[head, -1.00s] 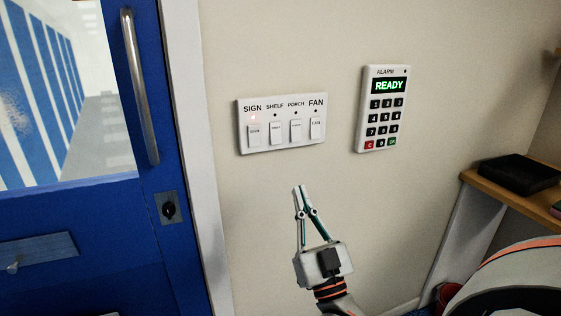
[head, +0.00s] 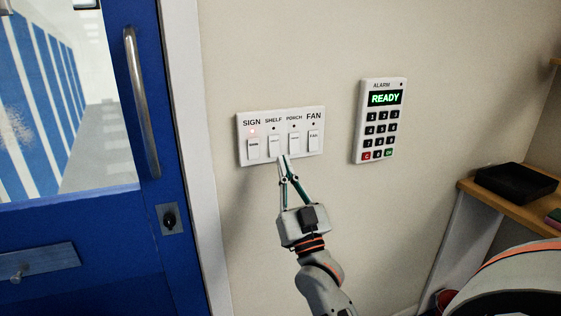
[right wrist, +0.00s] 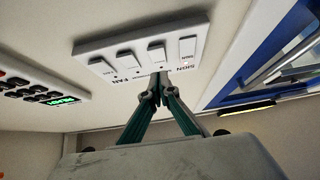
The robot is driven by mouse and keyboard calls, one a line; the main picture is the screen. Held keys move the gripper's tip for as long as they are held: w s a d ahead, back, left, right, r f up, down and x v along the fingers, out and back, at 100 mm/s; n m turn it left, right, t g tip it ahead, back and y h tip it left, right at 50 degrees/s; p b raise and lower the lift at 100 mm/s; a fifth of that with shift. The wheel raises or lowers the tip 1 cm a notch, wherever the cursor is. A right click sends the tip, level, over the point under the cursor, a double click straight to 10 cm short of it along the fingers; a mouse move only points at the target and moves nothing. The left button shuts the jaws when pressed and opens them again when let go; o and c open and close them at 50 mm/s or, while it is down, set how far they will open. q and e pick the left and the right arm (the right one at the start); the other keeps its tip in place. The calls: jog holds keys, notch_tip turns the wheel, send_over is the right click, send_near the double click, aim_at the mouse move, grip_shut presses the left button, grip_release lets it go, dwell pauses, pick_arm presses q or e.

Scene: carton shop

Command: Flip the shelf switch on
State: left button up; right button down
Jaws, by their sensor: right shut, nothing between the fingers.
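A white switch panel (head: 241,152) on the wall carries rockers labelled SIGN, SHELF, PORCH and FAN. The shelf switch (head: 274,145) is second from the left, and the small light above it is dark. The light above the sign switch (head: 253,148) glows red. My right gripper (head: 283,158) is shut and empty, its tips at the panel's lower edge just below and right of the shelf switch. In the right wrist view the shut tips (right wrist: 160,78) overlap the panel (right wrist: 205,62); I cannot tell whether they touch it. My left gripper is not in view.
An alarm keypad (head: 366,146) reading READY is on the wall to the right. A blue door (head: 100,240) with a metal handle (head: 143,100) stands left. A wooden shelf (head: 525,208) with a black box (head: 515,183) is at the right. The wall below the panel is clear.

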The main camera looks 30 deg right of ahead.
aim_at(275, 149)
jog(key=shift+w+d+f, duration=0.2)
jog(key=shift+w, duration=0.6)
jog(key=shift+w+d+f, duration=0.2)
jog(key=shift+w, duration=0.6)
